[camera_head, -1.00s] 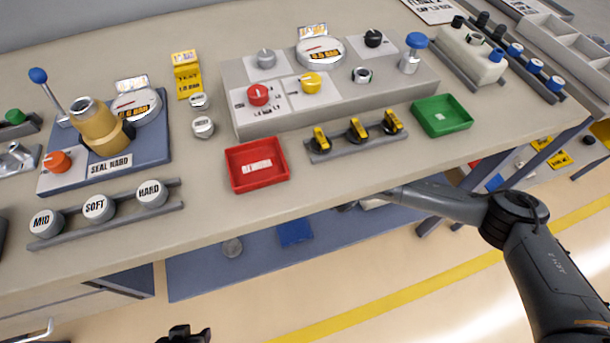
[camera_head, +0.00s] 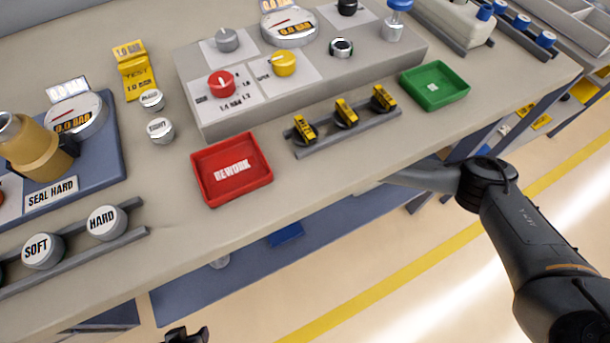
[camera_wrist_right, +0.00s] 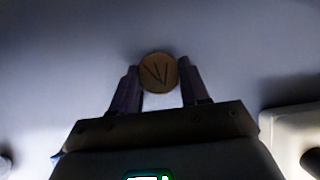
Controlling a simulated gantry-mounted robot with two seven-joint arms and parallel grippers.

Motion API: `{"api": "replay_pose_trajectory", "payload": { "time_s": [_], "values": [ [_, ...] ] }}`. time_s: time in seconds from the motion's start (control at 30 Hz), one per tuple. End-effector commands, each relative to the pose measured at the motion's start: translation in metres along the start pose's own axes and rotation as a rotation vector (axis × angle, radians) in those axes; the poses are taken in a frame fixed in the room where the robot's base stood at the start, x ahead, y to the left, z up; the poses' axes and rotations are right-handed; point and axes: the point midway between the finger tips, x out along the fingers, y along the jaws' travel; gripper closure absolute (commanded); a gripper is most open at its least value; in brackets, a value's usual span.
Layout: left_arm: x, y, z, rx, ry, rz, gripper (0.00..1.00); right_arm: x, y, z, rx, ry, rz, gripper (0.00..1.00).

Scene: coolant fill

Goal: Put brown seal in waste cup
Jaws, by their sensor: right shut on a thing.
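In the right wrist view a round brown disc, the brown seal (camera_wrist_right: 158,72), with dark V-like lines on its face, sits between my right fingertips (camera_wrist_right: 158,82). My right gripper is shut on it, above a dim bluish-grey surface. In the head view my right arm passes under the bench's front edge, so its gripper and the seal are hidden there. A dark end of my left gripper (camera_head: 187,335) shows at the bottom edge, cut off, too little to tell its opening. I cannot identify a waste cup for certain in either view.
The bench top (camera_head: 290,195) carries a red REWORK tray (camera_head: 207,188), a green tray (camera_head: 461,94) and a grey control block (camera_head: 215,120).

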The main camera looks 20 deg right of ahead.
Motion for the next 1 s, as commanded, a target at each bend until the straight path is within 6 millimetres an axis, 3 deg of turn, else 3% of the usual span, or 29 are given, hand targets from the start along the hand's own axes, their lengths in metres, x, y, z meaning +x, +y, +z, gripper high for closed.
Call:
{"api": "replay_pose_trajectory", "payload": {
  "time_s": [0.3,0.33,0.47,0.8,1.0],
  "values": [
    [0.003,-0.001,0.001,0.003,0.000,-0.003,0.57,0.003,0.000,-0.002,0.000,0.000,0.000,0.74],
    [0.001,-0.001,0.001,0.004,0.000,-0.003,0.57,0.002,0.000,-0.001,0.000,0.000,0.000,0.50],
    [0.001,-0.002,0.001,0.009,-0.001,-0.007,0.57,0.002,0.000,-0.001,0.000,0.000,0.000,0.30],
    [-0.001,-0.003,0.000,0.013,0.000,-0.010,0.57,-0.001,0.000,0.001,0.000,0.000,0.000,0.29],
    [-0.017,-0.003,-0.005,0.010,0.000,-0.008,0.57,-0.023,-0.001,0.003,0.000,0.001,0.000,0.29]
  ]
}}
